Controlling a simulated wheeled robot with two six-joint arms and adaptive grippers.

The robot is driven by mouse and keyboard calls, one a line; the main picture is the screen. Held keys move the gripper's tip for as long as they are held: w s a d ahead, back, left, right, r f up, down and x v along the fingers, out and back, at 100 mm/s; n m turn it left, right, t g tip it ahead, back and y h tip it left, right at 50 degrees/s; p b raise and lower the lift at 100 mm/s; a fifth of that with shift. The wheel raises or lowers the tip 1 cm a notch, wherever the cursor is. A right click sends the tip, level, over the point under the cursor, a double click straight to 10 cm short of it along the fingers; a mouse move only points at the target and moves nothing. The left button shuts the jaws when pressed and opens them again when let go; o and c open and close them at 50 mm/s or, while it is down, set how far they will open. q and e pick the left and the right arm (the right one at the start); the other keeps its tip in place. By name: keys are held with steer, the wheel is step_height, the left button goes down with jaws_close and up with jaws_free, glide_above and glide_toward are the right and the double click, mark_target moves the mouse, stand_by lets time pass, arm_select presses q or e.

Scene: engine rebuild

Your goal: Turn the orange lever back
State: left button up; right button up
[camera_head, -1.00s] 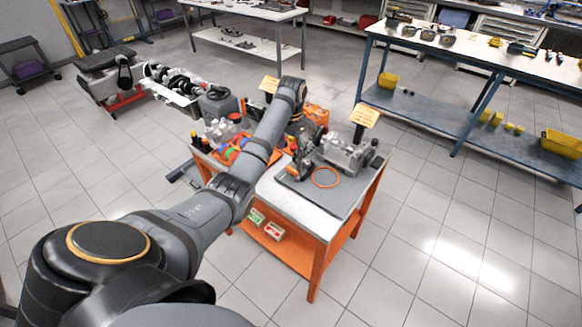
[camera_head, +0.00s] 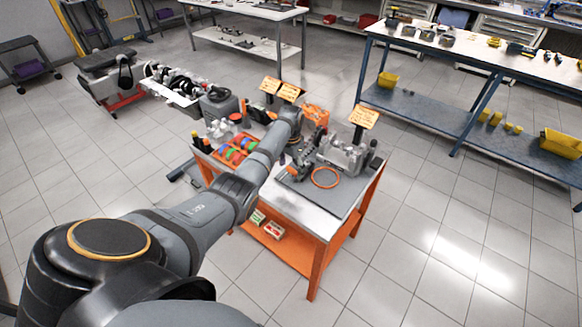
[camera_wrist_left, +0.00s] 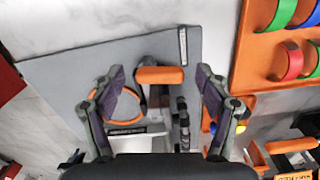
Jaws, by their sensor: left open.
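The orange lever (camera_wrist_left: 160,75) shows in the left wrist view as a short orange bar on a dark arm, over the grey mat (camera_wrist_left: 62,86). My left gripper (camera_wrist_left: 158,82) is open, with one finger on each side of the lever and a gap on both sides. In the head view my left gripper (camera_head: 312,143) hangs over the cart beside the grey metal fixture (camera_head: 347,156). The lever is hard to make out there behind the arm. My right gripper is in neither view.
An orange ring (camera_head: 325,178) lies on the mat. An orange tray (camera_wrist_left: 246,76) with coloured half-rings is beside the mat. Several orange signs, one of them here (camera_head: 364,117), stand at the cart's back. The cart's front top is clear.

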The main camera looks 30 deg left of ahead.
arm_select(q)
steer(key=c, duration=1.2)
steer(key=shift+o, duration=0.2)
